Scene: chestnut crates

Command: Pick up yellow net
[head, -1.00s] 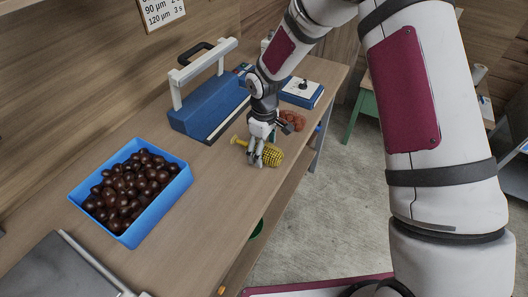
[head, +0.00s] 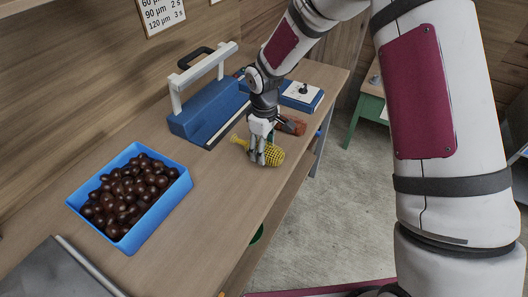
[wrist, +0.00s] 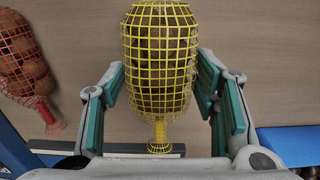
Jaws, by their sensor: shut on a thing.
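The yellow net (head: 276,157) is a mesh bag filled with brown chestnuts, with a narrow gathered neck. It lies on the wooden bench near the front edge, its neck pointing to the back left in the head view. My gripper (head: 258,155) reaches down over it from above. In the wrist view the net (wrist: 160,50) sits between the two teal-padded fingers of my gripper (wrist: 163,92), which are shut on its sides. The neck points toward the palm. No gap between net and bench can be made out.
A red net (head: 292,126) lies just behind my gripper, and at the left in the wrist view. A blue sealer (head: 190,122) with a white lever and a small blue device (head: 300,100) stand behind. A blue crate (head: 160,217) of chestnuts stands left. Bare bench lies between crate and net.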

